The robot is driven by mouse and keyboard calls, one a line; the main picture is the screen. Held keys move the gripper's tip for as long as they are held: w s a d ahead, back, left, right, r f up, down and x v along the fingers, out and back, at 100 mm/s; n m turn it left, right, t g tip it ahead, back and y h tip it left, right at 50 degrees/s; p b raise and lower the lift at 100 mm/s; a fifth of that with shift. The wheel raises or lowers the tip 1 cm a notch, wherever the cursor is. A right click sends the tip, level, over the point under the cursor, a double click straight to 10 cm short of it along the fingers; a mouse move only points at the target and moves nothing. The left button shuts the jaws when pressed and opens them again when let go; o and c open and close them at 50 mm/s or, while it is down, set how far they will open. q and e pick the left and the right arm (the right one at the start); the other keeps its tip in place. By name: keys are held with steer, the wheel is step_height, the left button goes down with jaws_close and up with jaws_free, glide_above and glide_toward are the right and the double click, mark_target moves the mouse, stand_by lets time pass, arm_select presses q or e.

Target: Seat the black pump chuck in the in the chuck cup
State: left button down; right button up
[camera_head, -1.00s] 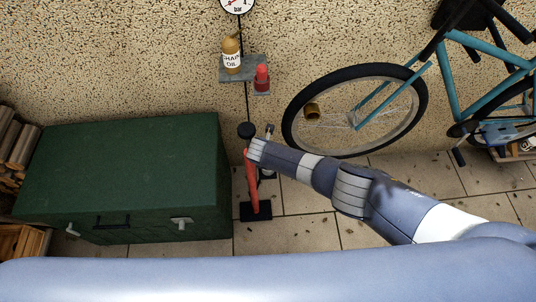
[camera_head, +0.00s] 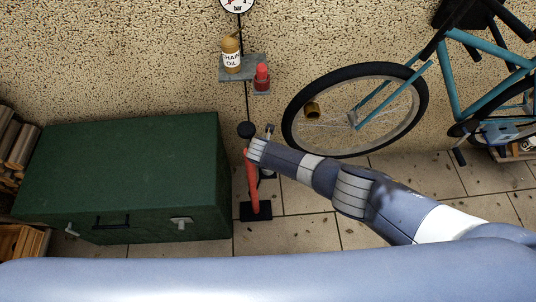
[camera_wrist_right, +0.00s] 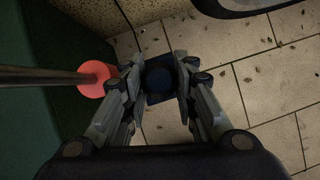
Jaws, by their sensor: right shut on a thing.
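My right gripper (camera_wrist_right: 162,80) points down in the right wrist view. Its fingers are closed in on a dark round piece, the black pump chuck (camera_wrist_right: 160,81). A dark blue square block (camera_wrist_right: 157,99) lies directly below and around it in that view; I cannot tell whether it is the chuck cup or whether the chuck touches it. The red pump (camera_head: 253,186) stands upright on a black foot (camera_head: 256,211) in the head view, with a black knob (camera_head: 246,130) on top. My left gripper is out of view.
A green chest (camera_head: 130,170) stands left of the pump. A bicycle wheel (camera_head: 420,112) is to its right. A wall shelf (camera_head: 238,70) holds an oil bottle (camera_head: 231,58), with a red item (camera_head: 262,76) beside it. Tiled floor (camera_head: 300,228) is open in front.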

steer(key=shift+f+b, duration=1.95)
steer(key=shift+f, duration=0.15)
steer(key=o, duration=1.1)
steer(key=shift+r, duration=0.1)
steer(key=shift+r, duration=0.1)
steer(key=shift+v, duration=5.9)
steer(key=shift+s, duration=0.15)
